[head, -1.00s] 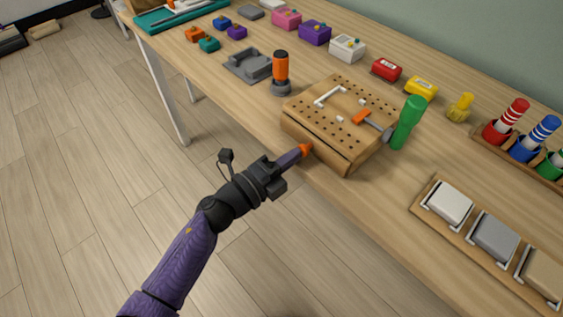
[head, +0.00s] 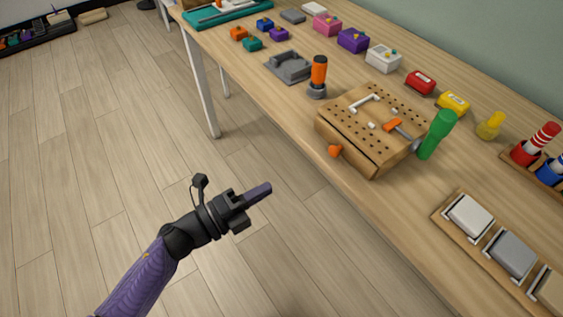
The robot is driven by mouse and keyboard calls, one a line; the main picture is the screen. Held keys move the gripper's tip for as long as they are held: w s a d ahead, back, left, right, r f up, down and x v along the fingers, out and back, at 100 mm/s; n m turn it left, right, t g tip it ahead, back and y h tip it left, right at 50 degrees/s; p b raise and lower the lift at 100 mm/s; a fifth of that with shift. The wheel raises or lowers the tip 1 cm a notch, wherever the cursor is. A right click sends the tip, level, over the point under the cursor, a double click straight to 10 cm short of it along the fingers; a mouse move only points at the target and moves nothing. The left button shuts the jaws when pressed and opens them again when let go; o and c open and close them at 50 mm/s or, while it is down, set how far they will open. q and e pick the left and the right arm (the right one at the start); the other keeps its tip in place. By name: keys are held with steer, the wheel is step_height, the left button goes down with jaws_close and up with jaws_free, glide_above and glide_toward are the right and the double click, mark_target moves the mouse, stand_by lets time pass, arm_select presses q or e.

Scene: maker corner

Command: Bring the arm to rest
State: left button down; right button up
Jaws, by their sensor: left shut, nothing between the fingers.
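My left arm (head: 140,280) reaches in from the lower left. Its gripper (head: 262,189) is shut and empty, over the floor in front of the table edge. The gripper points up and right, toward a wooden pegboard box (head: 362,148). An orange knob (head: 335,151) shows on the box's front left side, a clear gap away from the fingertips. My right gripper is not in view.
On the table (head: 395,225) stand an orange-handled tool (head: 319,72), a green handle (head: 437,133), a grey tray (head: 288,67), small coloured boxes and a rack of lidded bins (head: 470,214). The floor (head: 110,150) left of the table is open.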

arm_select(q)
steer(key=s+a+f+n+y+p, duration=0.2)
steer(key=s+a+f+n+y, duration=0.2)
steer(key=a+f+n+y, duration=0.35)
steer(key=s+a+f+n+y+p, duration=0.2)
steer(key=s+a+f+n+y, duration=0.25)
steer(key=f+n, duration=0.5)
steer(key=s+a+f+n+g+y, duration=0.1)
steer(key=s+f+n+g, duration=0.2)
steer(key=s, duration=0.7)
steer(key=s+a+f+n+g+y+p, duration=0.1)
steer(key=s+a+f+n+g+y, duration=0.1)
steer(key=s, duration=0.8)
steer(key=s+a+f+n+g+y+p, duration=0.1)
steer(key=s+f+n+g, duration=0.3)
steer(key=s, duration=0.7)
steer(key=shift+a+n+g, duration=0.4)
steer(key=shift+a+g, duration=0.2)
steer(key=shift+g, duration=0.3)
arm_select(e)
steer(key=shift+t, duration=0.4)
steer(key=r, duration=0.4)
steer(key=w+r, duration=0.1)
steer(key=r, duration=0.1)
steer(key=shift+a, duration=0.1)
